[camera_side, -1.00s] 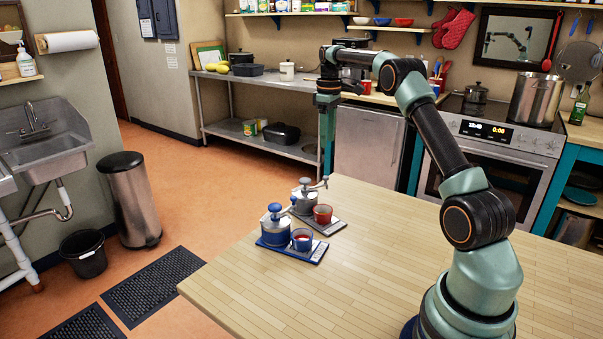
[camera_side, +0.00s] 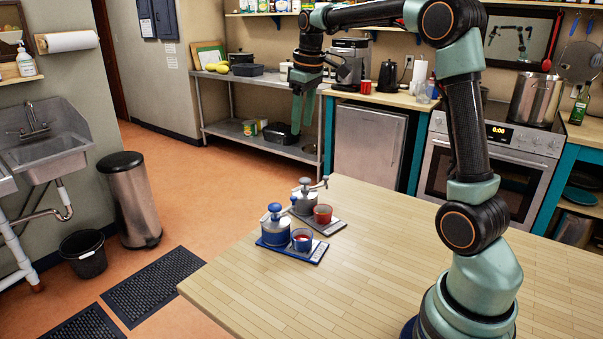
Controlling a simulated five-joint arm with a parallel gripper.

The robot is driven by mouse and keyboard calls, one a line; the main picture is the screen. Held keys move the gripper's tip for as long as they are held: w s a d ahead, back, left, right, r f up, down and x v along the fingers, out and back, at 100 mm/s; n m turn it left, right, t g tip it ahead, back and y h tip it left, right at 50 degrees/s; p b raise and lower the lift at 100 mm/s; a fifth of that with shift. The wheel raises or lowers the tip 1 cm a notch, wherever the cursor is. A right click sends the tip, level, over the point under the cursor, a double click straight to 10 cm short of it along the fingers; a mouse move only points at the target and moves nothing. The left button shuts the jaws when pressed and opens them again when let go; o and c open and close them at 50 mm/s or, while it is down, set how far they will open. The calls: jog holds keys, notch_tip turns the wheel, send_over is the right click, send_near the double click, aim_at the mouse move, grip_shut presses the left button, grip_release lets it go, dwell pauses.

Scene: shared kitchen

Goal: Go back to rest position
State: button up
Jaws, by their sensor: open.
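My gripper (camera_side: 302,110) hangs from my raised arm, pointing down, with its fingers high above the far end of the wooden table (camera_side: 400,270). It looks empty and is clear of everything on the table. Below it on the table stand two small sets. The nearer one is a blue tray (camera_side: 308,257) with a blue-topped grinder-like pot (camera_side: 275,230) and a blue cup (camera_side: 302,240) with red contents. The farther one is a grey tray (camera_side: 331,228) with a grey pot (camera_side: 304,200) and a red cup (camera_side: 323,214).
A steel shelf unit (camera_side: 235,90), a back counter with a coffee machine (camera_side: 350,58) and a stove (camera_side: 500,160) stand behind. A sink (camera_side: 60,140) and bins are at left. The table's right and front parts are clear.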

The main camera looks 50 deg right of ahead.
jog(key=s+a+f+t, duration=0.1)
jog(key=s+a+f, duration=0.1)
jog(key=s+a, duration=0.5)
jog(key=s+a+f+m+t, duration=0.1)
jog(key=s+a+f+t, duration=0.1)
jog(key=s+a, duration=0.6)
jog(key=a, duration=0.2)
jog(key=shift+a+f+t+y, duration=0.15)
jog(key=shift+a+t+y, duration=0.15)
jog(key=shift+y, duration=0.1)
dwell(0.3)
